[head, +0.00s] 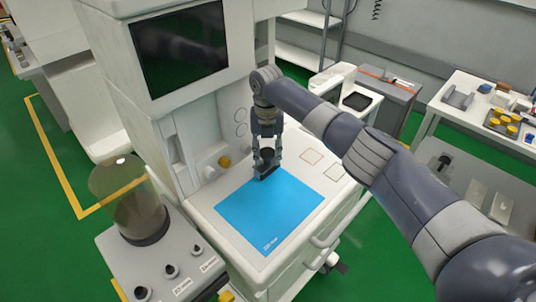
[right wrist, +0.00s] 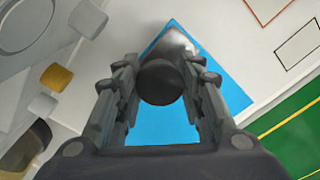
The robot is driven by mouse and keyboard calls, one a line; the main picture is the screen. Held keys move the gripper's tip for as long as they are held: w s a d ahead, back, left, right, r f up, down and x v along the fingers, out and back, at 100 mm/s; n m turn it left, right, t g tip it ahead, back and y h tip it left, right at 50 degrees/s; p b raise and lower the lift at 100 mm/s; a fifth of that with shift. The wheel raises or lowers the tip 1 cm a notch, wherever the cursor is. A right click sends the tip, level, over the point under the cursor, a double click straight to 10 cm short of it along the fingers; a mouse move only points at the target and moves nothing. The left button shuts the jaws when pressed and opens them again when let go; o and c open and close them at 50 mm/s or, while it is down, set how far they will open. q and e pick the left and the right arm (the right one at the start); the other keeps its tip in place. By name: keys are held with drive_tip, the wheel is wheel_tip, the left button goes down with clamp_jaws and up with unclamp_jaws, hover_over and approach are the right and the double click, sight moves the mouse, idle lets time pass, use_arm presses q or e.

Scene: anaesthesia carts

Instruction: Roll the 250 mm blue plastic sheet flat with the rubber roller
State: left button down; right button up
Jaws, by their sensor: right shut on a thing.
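The blue plastic sheet (head: 270,215) lies on the white cart top, with a "250 mm" label near its front corner. It also shows in the right wrist view (right wrist: 228,90). My right gripper (head: 267,160) is above the sheet's back part, pointing down, shut on the dark rubber roller (head: 266,172). In the right wrist view the roller's dark round part (right wrist: 160,83) sits between the fingers, over the sheet. Whether the roller touches the sheet is hard to tell. My left gripper is not in view.
The cart's upright panel with a dark screen (head: 180,48) and a yellow knob (head: 224,162) stands behind the sheet. Empty outlined squares (head: 312,156) lie to its right. A unit with a clear dome (head: 128,200) stands at left. A side table (head: 485,115) holds yellow items.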

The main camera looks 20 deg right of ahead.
drive_tip(key=shift+r, duration=0.1)
wheel_tip(320, 180, up, 5)
drive_tip(key=p, duration=0.4)
drive_tip(key=shift+p, duration=0.3)
